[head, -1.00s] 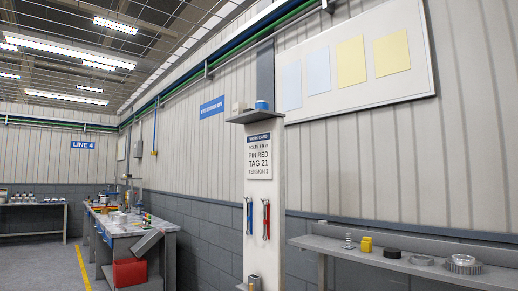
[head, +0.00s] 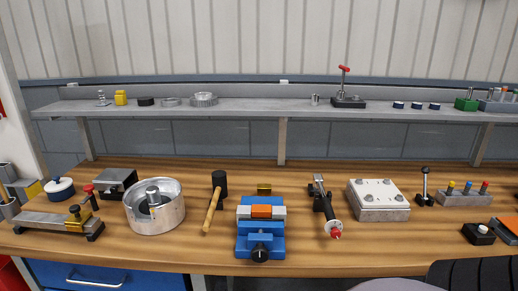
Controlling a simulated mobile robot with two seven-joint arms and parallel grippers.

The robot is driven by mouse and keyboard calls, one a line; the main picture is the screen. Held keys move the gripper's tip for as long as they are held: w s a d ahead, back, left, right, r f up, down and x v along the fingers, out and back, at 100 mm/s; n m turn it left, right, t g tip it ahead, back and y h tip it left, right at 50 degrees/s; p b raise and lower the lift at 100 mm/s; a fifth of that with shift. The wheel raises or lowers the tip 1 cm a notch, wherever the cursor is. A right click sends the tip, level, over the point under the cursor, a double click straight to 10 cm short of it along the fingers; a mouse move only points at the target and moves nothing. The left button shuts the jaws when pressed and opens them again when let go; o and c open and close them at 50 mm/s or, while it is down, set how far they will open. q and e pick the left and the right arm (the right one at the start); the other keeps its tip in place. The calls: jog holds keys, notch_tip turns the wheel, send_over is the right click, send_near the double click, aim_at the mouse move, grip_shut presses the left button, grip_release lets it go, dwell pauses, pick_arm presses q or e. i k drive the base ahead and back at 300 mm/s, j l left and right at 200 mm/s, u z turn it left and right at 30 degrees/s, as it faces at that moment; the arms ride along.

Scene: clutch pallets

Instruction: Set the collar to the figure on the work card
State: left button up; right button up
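The work card is out of view now. No part is marked as the collar, and no set figure is readable. Round parts that show are a large silver drum (head: 155,206) with a central post at the left of the bench, and a small blue-and-white round piece (head: 59,189) left of it. A metal hand tool (head: 325,205) with a red tip lies right of centre. A blue vise (head: 260,230) with an orange block (head: 261,211) between its jaws stands at the front middle. Neither of my grippers is in view.
The wooden bench (head: 290,180) also holds a mallet (head: 214,201), a bolted plate block (head: 377,200) and a rack of coloured pins (head: 464,194). A grey shelf (head: 260,107) behind carries small parts and a red-handled lever (head: 345,88). A dark chair back is at lower right.

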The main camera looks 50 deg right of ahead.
aim_at(335, 234)
jog(key=k+l, duration=0.2)
jog(key=l, duration=0.15)
jog(key=k+l+z, duration=0.15)
jog(key=l, duration=0.2)
jog(key=k+l, duration=0.2)
jog(key=l, duration=0.15)
jog(key=k+l+z, duration=0.1)
jog(key=l, duration=0.25)
jog(key=k+l, duration=0.25)
jog(key=l, duration=0.15)
jog(key=z, duration=0.05)
